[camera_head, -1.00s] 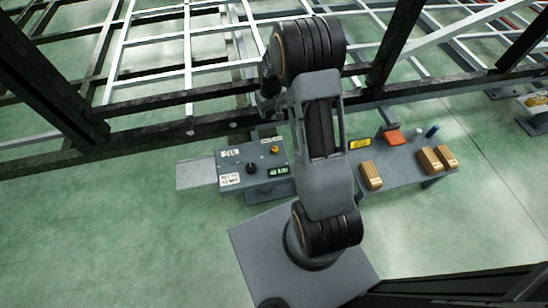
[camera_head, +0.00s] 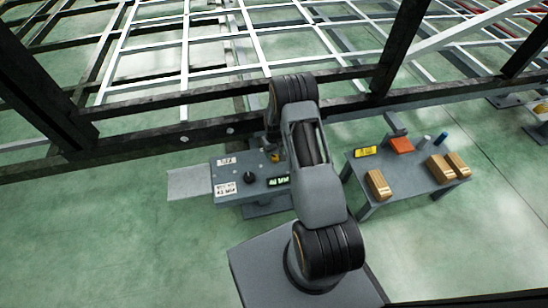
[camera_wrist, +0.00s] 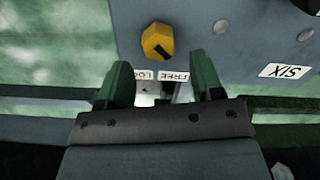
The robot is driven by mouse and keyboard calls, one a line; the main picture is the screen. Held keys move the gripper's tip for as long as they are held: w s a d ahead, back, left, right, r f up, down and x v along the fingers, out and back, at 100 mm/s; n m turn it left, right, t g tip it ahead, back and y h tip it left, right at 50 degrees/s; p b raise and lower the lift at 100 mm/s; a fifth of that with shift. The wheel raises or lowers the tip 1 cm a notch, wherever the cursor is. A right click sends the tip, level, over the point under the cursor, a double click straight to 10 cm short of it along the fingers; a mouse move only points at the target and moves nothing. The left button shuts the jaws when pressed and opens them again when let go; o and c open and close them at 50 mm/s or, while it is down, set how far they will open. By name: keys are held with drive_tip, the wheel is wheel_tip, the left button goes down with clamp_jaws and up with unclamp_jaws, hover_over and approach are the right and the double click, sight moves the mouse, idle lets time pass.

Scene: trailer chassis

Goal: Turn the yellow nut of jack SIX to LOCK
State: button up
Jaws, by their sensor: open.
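The yellow nut (camera_wrist: 158,42) sits on a grey panel (camera_wrist: 215,30) at the top of the wrist view. Its dark line slants toward the lower right. White FREE (camera_wrist: 174,76) and LOCK (camera_wrist: 143,75) labels lie just below it, LOCK left and partly hidden by a finger. An upside-down SIX label (camera_wrist: 287,70) is at right. My gripper (camera_wrist: 160,84) is open and empty, its green fingers apart from the nut, below it in the picture. In the head view the nut (camera_head: 275,157) shows beside my arm on the grey jack box (camera_head: 225,174).
The box also bears a black knob (camera_head: 249,177) and a green display (camera_head: 278,181). A dark chassis beam (camera_head: 190,133) runs behind it. A grey table (camera_head: 408,177) at right holds several boxes, an orange block (camera_head: 401,145) and a yellow sign (camera_head: 365,151).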

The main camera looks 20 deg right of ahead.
sight(274, 156)
drive_tip(key=shift+f+b, duration=0.4)
drive_tip(key=shift+f, duration=1.15)
drive_tip(key=c, duration=0.9)
drive_tip(key=shift+c, duration=0.2)
